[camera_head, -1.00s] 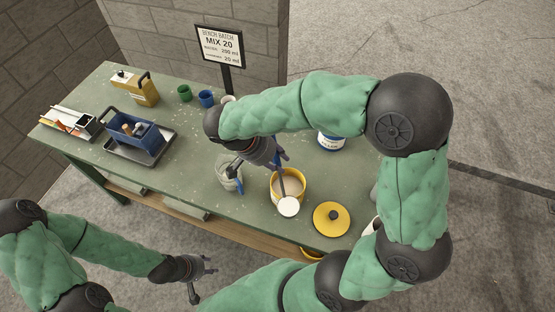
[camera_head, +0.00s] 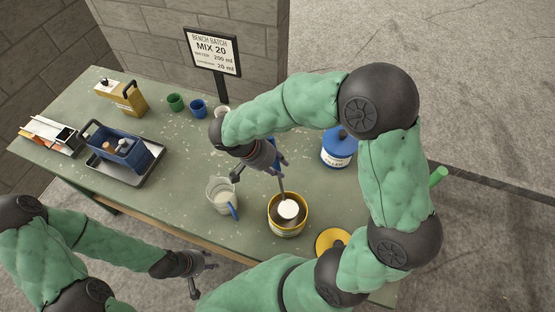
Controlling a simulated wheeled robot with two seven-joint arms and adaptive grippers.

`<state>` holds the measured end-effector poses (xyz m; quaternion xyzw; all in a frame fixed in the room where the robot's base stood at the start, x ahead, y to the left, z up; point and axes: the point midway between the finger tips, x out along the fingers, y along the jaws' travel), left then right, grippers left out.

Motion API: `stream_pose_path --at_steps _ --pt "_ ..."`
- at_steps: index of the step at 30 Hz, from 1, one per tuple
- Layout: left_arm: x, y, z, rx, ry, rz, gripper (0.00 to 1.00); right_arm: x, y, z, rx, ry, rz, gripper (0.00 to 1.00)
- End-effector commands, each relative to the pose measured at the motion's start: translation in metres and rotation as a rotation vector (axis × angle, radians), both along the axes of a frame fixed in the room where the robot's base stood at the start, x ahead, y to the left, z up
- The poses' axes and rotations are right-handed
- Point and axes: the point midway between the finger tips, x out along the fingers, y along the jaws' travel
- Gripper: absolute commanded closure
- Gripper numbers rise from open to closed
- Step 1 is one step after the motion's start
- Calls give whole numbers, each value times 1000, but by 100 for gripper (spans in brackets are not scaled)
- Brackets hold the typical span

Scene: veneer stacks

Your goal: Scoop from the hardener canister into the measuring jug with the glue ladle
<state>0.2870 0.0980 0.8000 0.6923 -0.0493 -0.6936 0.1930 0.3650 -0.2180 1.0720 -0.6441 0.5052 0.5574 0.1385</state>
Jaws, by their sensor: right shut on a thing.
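The open yellow canister (camera_head: 287,230) stands near the front edge of the bench; its label is too small to read. My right gripper (camera_head: 272,166) is shut on the glue ladle (camera_head: 288,209), above and behind the canister. The ladle points down, with its pale round bowl at the canister's mouth; I cannot tell how deep it sits. The clear measuring jug (camera_head: 219,193) with a blue handle stands left of the canister, with whitish contents low in it. My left gripper (camera_head: 202,278) is open and empty, off the bench's front edge.
A yellow lid (camera_head: 331,240) lies right of the canister, partly behind my arm. A blue-lidded canister (camera_head: 337,150) stands further back. Green (camera_head: 175,102) and blue (camera_head: 198,108) cups, a sign (camera_head: 212,52) and a blue caddy (camera_head: 120,150) on a tray stand at the back and left.

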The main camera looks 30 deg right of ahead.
Motion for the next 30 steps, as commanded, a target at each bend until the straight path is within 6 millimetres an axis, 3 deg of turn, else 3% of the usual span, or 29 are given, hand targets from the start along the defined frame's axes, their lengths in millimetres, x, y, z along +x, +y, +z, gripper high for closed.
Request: stream_pose_path --at_steps 4,12,30 --pt "0 0 -12 0 0 0 60 -1 0 -26 -1 4 1 100" --pt "0 0 -19 0 0 0 60 -1 0 -44 1 3 0 100" --pt "0 0 0 0 -1 0 60 -9 4 -28 1 3 0 100"
